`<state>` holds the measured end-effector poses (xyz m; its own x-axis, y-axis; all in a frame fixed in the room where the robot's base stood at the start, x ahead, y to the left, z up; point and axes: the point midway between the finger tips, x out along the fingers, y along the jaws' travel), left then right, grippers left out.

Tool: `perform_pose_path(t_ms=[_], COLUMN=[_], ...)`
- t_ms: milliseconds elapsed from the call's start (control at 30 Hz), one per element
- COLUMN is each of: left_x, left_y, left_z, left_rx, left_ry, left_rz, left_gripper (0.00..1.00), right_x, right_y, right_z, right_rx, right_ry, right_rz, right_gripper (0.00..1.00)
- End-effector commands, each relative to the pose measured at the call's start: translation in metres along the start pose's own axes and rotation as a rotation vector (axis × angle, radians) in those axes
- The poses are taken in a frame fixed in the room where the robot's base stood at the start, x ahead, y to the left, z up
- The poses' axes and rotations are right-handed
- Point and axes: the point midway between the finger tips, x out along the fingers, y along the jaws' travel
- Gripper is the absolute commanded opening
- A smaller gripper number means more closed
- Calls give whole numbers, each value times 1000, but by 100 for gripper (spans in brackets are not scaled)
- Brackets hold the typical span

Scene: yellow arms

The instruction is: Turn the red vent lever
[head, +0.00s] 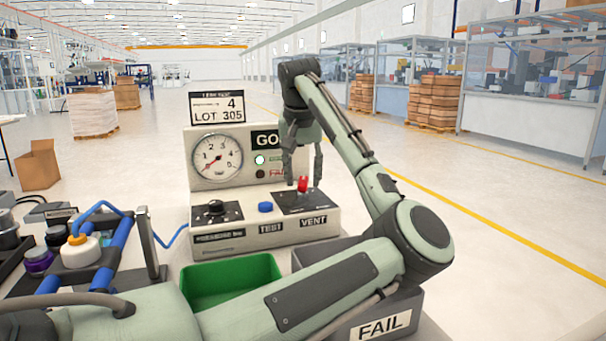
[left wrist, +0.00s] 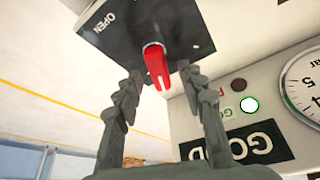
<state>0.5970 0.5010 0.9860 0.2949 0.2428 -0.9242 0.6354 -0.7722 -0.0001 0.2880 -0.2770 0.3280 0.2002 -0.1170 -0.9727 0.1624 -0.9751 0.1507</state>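The red vent lever (head: 303,185) stands on a black plate above the VENT label, on the right side of the test panel (head: 320,222). In the left wrist view the red lever (left wrist: 157,66) shows near the plate printed OPEN. My left gripper (head: 304,178) points down over the lever with its fingers spread. In the left wrist view the gripper's fingertips (left wrist: 160,74) lie on either side of the lever, with visible gaps. The lever's base is partly hidden. My right gripper is not in view.
The panel has a round gauge (head: 216,158), a lit green lamp (head: 259,160), a blue TEST button (head: 265,207) and a black knob (head: 216,206). A green bin (head: 232,278) and a grey FAIL bin (head: 384,325) stand in front. Bottles and a blue-handled fixture (head: 110,262) are at left.

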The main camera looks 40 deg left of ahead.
Motion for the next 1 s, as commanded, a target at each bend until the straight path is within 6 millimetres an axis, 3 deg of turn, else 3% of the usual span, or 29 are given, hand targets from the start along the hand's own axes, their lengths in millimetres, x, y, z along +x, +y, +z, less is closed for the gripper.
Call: perform_pose_path(t_ms=[200, 533, 767, 1000], left_x=[0, 0, 0, 0], left_y=[0, 0, 0, 4], left_z=[0, 0, 0, 0], left_rx=[1, 1, 50, 308], left_ry=[0, 1, 1, 0], left_rz=[0, 0, 20, 126], left_gripper=[40, 0, 0, 0], right_x=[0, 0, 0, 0], right_y=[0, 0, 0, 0], right_z=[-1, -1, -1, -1], right_rx=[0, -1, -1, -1], right_ry=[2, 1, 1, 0], right_rz=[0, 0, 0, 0], right_gripper=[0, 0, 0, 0])
